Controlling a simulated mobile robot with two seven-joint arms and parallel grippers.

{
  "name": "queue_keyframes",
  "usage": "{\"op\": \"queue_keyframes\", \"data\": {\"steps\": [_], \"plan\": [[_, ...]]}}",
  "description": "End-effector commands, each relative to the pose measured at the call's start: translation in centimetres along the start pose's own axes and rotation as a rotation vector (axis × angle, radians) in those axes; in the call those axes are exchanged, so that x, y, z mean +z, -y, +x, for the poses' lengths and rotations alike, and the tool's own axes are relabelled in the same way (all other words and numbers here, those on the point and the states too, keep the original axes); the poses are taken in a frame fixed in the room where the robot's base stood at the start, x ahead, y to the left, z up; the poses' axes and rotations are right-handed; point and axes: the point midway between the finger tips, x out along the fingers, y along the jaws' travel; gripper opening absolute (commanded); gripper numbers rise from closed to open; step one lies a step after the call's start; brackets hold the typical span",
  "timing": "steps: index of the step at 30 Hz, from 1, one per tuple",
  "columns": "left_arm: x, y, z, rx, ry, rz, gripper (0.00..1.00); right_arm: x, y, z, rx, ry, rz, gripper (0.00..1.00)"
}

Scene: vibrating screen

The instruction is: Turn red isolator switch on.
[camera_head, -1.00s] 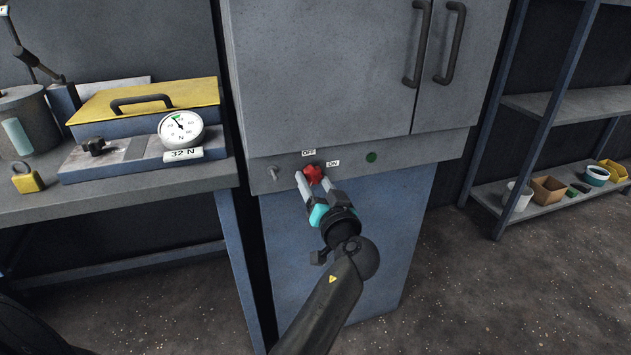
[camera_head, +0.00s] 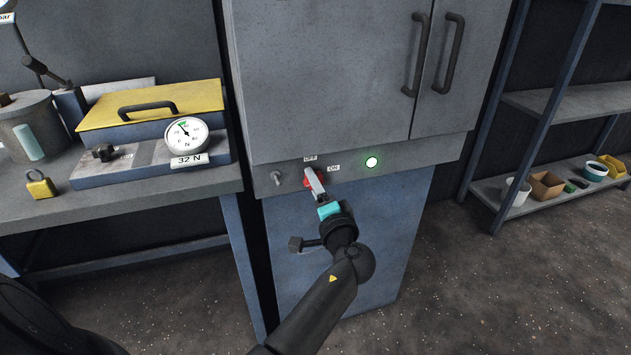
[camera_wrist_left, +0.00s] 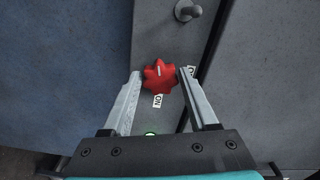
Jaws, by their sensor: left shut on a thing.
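The red isolator switch (camera_head: 320,179) is a lobed knob on the lower panel of the grey cabinet, between the OFF label (camera_head: 310,158) above it and the ON label (camera_head: 334,168) to its right. My left gripper (camera_head: 314,182) is shut on the knob and partly hides it in the head view. In the left wrist view the red knob (camera_wrist_left: 159,76) sits between the two fingertips, and its white mark points toward the cabinet's toggle. The round indicator lamp (camera_head: 372,162) right of the switch is lit bright green-white. My right gripper is not in view.
A small metal toggle (camera_head: 277,176) sticks out left of the switch. A workbench (camera_head: 110,205) with a gauge (camera_head: 186,134) and a yellow padlock (camera_head: 40,185) stands at the left. Shelves (camera_head: 562,102) stand at the right. Cabinet door handles (camera_head: 449,54) protrude above.

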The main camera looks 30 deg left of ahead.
Motion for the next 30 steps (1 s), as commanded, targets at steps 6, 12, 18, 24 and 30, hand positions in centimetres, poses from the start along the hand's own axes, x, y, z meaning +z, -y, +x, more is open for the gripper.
{"op": "queue_keyframes", "data": {"steps": [6, 12, 18, 24, 30], "plan": [[-0.2, 0.5, 0.1, -0.006, -0.003, 0.144, 0.04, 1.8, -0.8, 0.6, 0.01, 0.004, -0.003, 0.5], [-0.2, 0.5, 0.1, -0.007, -0.003, 0.227, 0.04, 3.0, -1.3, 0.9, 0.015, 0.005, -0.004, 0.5], [-0.2, 0.4, 0.1, -0.007, -0.003, 0.266, 0.04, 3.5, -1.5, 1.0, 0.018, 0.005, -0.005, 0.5], [-0.2, 0.4, 0.1, -0.007, -0.003, 0.275, 0.04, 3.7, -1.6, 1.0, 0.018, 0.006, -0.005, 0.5], [-0.2, 0.4, 0.1, -0.007, -0.003, 0.275, 0.04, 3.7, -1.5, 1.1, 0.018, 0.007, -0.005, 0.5]]}}
